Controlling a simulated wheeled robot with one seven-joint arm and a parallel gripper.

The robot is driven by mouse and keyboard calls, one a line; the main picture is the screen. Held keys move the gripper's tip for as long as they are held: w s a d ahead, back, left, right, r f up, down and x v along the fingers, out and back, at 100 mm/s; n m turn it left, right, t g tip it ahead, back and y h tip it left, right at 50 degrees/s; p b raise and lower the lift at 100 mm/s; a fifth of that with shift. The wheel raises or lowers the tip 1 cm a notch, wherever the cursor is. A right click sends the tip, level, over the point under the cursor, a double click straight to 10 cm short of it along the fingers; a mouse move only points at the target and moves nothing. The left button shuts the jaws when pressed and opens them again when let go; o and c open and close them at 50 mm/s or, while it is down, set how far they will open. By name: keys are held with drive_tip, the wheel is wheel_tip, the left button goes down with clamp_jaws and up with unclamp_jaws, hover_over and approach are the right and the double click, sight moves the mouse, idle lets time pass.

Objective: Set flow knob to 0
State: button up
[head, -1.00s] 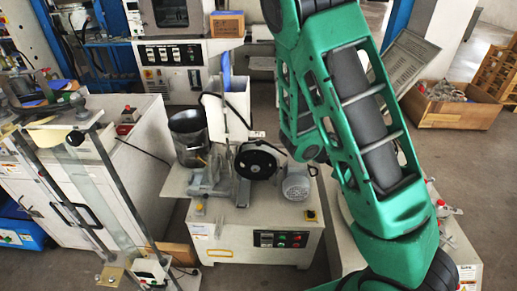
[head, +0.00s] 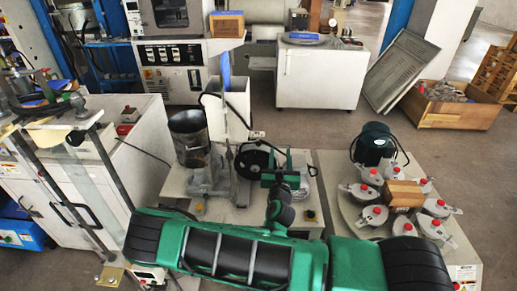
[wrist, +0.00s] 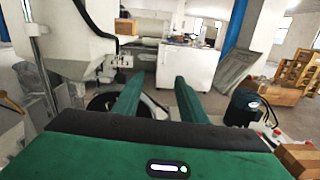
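I cannot make out a knob marked as the flow knob in either view. The grey-white test machine (head: 180,185) in the middle of the head view carries a dark metal hopper (head: 190,138), a white upright box (head: 238,105) and a black wheel (head: 250,165). My gripper (head: 286,165) is above this machine, just right of the wheel. In the wrist view my gripper (wrist: 158,84) shows two green fingers held apart with nothing between them. The wheel (wrist: 98,104) is partly hidden behind the left finger.
A grey table (head: 345,222) at right carries several lidded pots with red knobs (head: 372,215), a cardboard box (head: 403,195) and a dark green motor (head: 374,145). A glass-sided rig (head: 100,165) stands at left. Open floor (head: 290,133) lies behind the machine.

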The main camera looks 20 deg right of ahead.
drive_tip(key=a+f+n+y, duration=0.3)
drive_tip(key=a+n+y, duration=0.1)
drive_tip(key=a+n, duration=0.15)
drive_tip(key=w, duration=1.1)
drive_tip(key=shift+d+t, duration=0.25)
drive_tip(key=shift+t, duration=0.05)
drive_tip(key=shift+f, duration=0.1)
drive_tip(key=shift+c, duration=0.7)
clamp_jaws()
